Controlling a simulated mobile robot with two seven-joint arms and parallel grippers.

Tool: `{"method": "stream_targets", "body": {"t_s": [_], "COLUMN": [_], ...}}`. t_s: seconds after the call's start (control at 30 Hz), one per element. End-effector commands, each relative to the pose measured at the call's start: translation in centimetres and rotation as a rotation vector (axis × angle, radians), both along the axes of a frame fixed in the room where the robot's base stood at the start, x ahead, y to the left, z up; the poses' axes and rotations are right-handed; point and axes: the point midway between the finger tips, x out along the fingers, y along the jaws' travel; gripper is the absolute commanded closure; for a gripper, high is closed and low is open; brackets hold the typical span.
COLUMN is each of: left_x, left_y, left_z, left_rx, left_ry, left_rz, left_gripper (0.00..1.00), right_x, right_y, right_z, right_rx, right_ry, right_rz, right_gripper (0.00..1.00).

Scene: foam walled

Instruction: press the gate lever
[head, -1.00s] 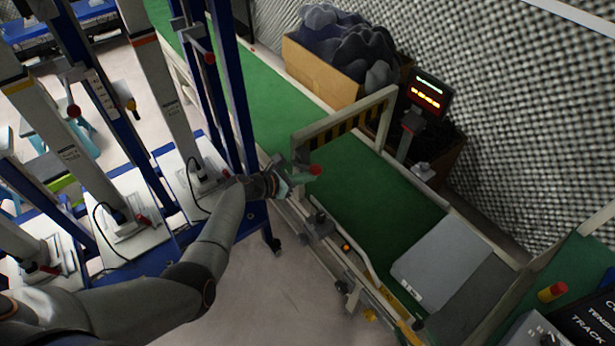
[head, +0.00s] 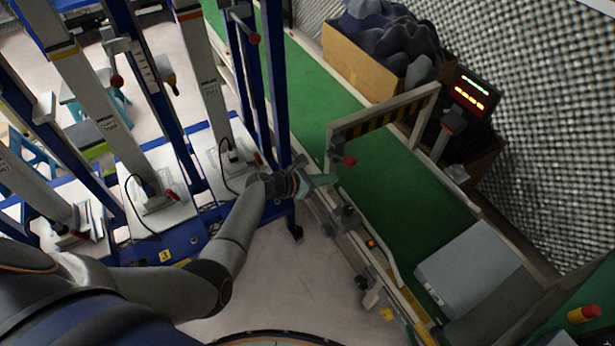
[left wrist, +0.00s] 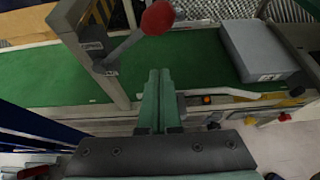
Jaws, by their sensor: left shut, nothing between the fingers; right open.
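The gate lever's red knob (head: 350,161) stands at the near post of the striped gate (head: 385,116) over the green conveyor. In the left wrist view the red knob (left wrist: 158,17) tops a grey lever arm (left wrist: 124,47) that rises at a slant from a bracket on the gate post. My left gripper (head: 330,180) is shut and empty, just below and left of the knob in the head view. In the left wrist view its closed green fingers (left wrist: 157,75) point at the conveyor edge, below the knob with a visible gap. My right gripper is not in view.
A grey box (head: 470,265) lies on the green belt (head: 385,200) past the gate. A cardboard box of dark foam (head: 360,65) and a lit display (head: 473,92) stand behind the conveyor. Blue-framed posts (head: 270,80) stand to the left. A red-topped yellow button (head: 583,314) is at lower right.

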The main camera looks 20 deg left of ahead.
Motion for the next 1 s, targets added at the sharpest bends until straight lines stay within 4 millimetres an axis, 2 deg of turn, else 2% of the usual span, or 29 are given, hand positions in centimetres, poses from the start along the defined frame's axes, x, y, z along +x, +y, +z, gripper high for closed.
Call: {"method": "stream_targets", "body": {"t_s": [0.03, 0.07, 0.37, 1.0], "left_x": [-0.9, -1.2, -4.2, -4.7], "left_y": [0.6, 0.9, 3.4, 3.8], "left_z": [0.8, 1.1, 2.7, 3.0], "left_rx": [0.002, 0.002, 0.0, -0.001], "left_ry": [0.002, 0.002, 0.004, 0.003], "left_rz": [0.0, 0.0, -0.001, -0.002], "left_gripper": [1.0, 1.0, 1.0, 1.0], "right_x": [0.1, 0.1, 0.1, 0.0], "right_y": [0.0, 0.0, -0.1, -0.2], "right_z": [1.2, 1.5, 2.5, 2.5], "right_rx": [0.001, 0.0, -0.002, -0.003], "right_ry": [-0.005, -0.005, -0.003, 0.0], "right_rz": [0.0, 0.0, 0.0, 0.0], "right_gripper": [0.28, 0.28, 0.28, 0.28]}}
